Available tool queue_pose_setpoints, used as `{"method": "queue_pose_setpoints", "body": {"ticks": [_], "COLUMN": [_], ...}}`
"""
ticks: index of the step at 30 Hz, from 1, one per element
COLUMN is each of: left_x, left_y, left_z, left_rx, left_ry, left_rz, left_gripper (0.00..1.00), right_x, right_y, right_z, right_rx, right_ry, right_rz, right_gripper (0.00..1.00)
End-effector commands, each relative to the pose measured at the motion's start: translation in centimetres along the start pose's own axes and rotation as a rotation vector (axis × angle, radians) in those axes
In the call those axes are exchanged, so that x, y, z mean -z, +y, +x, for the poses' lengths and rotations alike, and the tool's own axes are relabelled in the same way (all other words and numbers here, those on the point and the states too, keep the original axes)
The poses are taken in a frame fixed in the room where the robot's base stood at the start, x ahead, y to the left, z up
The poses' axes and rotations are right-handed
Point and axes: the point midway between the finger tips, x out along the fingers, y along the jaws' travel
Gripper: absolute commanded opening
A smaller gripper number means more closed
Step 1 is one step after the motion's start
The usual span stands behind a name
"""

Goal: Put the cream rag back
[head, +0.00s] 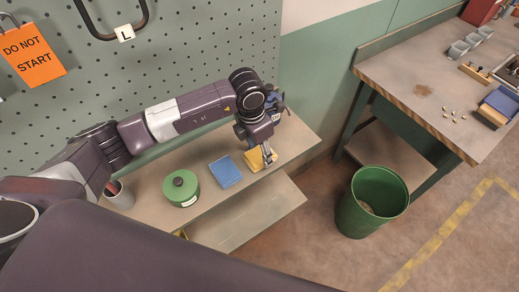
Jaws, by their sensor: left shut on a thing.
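The cream rag (254,161), yellowish and folded flat, is at the right part of a narrow shelf under the pegboard. My left gripper (267,157) points down at its right side and is shut on it. The fingers cover part of the rag, and I cannot tell whether it still touches the shelf. My right gripper is out of view.
A folded blue rag (225,171), a green tin with a dark knob (181,189) and a grey cup (119,196) stand left along the shelf (150,190). A lower ledge (250,215) juts out in front. A green bin (372,203) and a workbench (425,85) are right.

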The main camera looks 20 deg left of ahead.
Motion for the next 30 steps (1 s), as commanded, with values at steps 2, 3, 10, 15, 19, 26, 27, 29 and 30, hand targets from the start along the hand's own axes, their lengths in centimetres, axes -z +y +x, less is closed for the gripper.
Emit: {"method": "queue_pose_setpoints", "body": {"ticks": [2, 3, 10, 15, 19, 26, 27, 29, 30], "left_x": [0.0, 0.0, 0.0, 0.0, -0.1, -0.1, -0.1, -0.1, -0.1], "left_y": [0.0, 0.0, 0.0, 0.0, 0.1, 0.2, 0.2, 0.1, 0.1], "left_z": [0.2, 0.1, 0.1, 0.0, -0.5, -4.6, -5.5, -6.8, -7.6], "left_rx": [0.0, 0.0, 0.0, 0.0, -0.002, -0.004, -0.004, -0.004, -0.005], "left_ry": [0.0, 0.0, 0.0, 0.0, -0.002, -0.006, -0.006, -0.005, -0.006], "left_rz": [0.0, 0.0, 0.0, -0.001, 0.0, 0.001, 0.001, 0.001, 0.001], "left_gripper": [0.29, 0.51, 0.66, 0.66, 0.66, 0.66, 0.66, 0.66, 0.66], "right_x": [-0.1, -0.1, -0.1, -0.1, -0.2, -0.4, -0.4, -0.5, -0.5], "right_y": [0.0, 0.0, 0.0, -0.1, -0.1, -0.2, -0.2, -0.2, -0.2], "right_z": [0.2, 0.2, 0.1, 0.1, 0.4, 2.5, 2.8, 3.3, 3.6], "right_rx": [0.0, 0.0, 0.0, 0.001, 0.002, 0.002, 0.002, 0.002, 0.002], "right_ry": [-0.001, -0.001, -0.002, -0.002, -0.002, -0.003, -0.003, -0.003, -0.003], "right_rz": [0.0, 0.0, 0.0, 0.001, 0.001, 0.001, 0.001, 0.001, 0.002], "right_gripper": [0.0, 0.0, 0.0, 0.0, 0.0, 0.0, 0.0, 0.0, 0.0]}}
